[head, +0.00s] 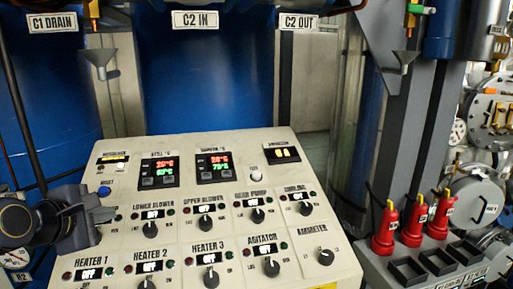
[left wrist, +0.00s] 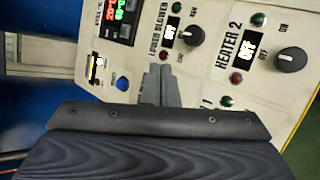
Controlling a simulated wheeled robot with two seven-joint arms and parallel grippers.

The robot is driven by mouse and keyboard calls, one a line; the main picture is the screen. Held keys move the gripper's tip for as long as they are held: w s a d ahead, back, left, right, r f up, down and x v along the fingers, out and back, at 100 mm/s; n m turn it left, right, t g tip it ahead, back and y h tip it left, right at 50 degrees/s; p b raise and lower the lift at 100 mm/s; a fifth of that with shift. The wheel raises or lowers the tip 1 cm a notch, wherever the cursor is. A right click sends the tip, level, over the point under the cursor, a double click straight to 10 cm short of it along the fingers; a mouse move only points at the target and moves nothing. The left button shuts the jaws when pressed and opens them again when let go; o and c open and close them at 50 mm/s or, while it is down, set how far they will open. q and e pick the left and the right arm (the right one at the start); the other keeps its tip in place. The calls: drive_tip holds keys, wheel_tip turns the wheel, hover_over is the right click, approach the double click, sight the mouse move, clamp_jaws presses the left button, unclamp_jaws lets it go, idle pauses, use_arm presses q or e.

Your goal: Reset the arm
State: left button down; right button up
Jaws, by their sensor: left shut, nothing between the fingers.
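My left gripper (head: 98,208) comes in from the left in the head view, in front of the left edge of the control panel (head: 232,268). Its fingers are shut and empty. In the left wrist view the closed fingertips (left wrist: 161,74) point at the panel between the blue button (left wrist: 122,84) and the lower blower knob (left wrist: 194,36). I cannot tell whether they touch the panel. The blue button also shows in the head view (head: 103,191), just above the fingers. The heater 1 label is partly covered by the gripper in the wrist view. My right gripper is not in view.
The panel holds several black knobs, such as the heater 2 knob (head: 148,284), with small displays reading OFF. Blue columns (head: 205,80) stand behind it. Three red bottles (head: 413,222) stand in a dark rack at the right, and metal flanges (head: 480,190) lie beyond.

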use_arm(q)
drive_tip(key=s+d+f+m+g+h+b, duration=0.1)
drive_tip(key=s+d+f+m+g, duration=0.2)
drive_tip(key=s+f+m, duration=0.6)
drive_tip(key=s+d+f+m+g+h+b, duration=0.1)
drive_tip(key=s+d+f+m+g+b, duration=0.1)
drive_tip(key=s+d+f+m, duration=0.5)
drive_tip(key=s+f+m+g, duration=0.1)
drive_tip(key=s+f+m, duration=0.2)
drive_tip(key=s+f, duration=0.4)
drive_tip(key=shift+s+f, duration=0.2)
drive_tip(key=shift+s, duration=0.1)
